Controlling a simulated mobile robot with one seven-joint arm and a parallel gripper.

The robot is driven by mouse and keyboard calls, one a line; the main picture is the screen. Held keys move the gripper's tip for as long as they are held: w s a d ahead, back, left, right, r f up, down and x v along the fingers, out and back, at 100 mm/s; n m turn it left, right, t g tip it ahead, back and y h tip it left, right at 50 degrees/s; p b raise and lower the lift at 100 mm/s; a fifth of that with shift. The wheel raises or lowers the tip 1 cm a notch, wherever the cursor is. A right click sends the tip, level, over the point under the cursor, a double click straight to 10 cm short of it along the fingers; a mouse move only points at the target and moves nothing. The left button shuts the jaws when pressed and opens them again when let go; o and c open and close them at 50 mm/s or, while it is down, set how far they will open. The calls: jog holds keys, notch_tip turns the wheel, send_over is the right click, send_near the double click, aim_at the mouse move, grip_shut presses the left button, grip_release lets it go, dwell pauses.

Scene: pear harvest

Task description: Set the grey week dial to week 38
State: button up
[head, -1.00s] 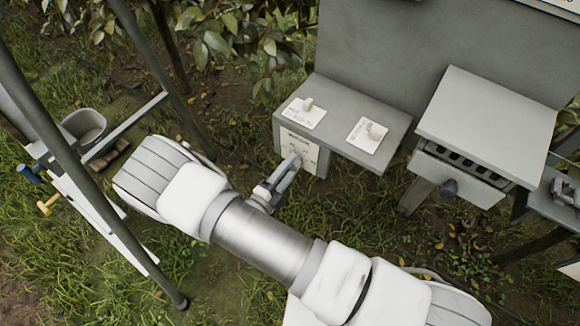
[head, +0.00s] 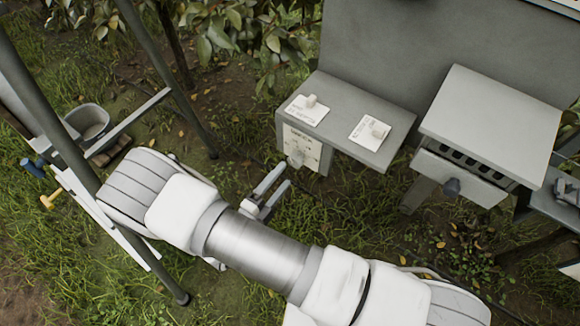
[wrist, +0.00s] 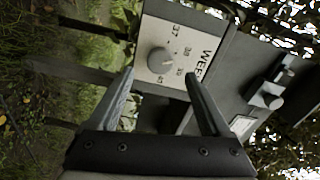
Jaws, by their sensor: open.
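The grey week dial (head: 296,157) is a round knob on a pale plate (head: 312,146) on the front face of the grey box. In the wrist view the dial (wrist: 160,61) sits on its plate with printed week numbers along one side; the lettering appears sideways. A small mark shows on the knob, but I cannot tell surely which number it points at. My gripper (head: 280,178) is open and empty, in front of the box and apart from the dial. In the wrist view its fingers (wrist: 160,76) frame the dial from a short distance.
Two white cards with pale knobs (head: 311,101) (head: 377,131) lie on the box top. A grey cabinet with a dark-knobbed drawer (head: 452,187) stands at right. Ladder-like dark poles (head: 150,70) and a bucket (head: 88,121) are at left. Grass is open below the dial.

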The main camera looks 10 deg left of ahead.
jog(key=v, duration=1.2)
jog(key=w+d+r+m+g+h+p, duration=0.1)
jog(key=w+d+r+m+g, duration=0.55)
jog(key=r+m, duration=0.55)
jog(key=w+d+r+m+g+h+p, duration=0.1)
jog(key=w+d+r+m+g+h, duration=0.15)
jog(key=d+r+m+g, duration=0.9)
jog(key=s+d+r+m+t+y+p, duration=0.1)
jog(key=s+d+r+m+t+y, duration=0.1)
jog(key=m, duration=0.7)
jog(key=s+d+r+m+t+y+p, duration=0.1)
jog(key=s+d+r+m+t+y, duration=0.1)
jog(key=d+r+m+y, duration=0.3)
jog(key=s+d+r+m+t+y+p, duration=0.1)
jog(key=s+d+r+m+t+y, duration=0.1)
jog(key=d+r+m, duration=0.3)
jog(key=shift+r+m+t+y, duration=0.6)
jog(key=shift+r+m, duration=1.5)
jog(key=shift+m, duration=2.35)
jog(key=shift+s+d, duration=0.1)
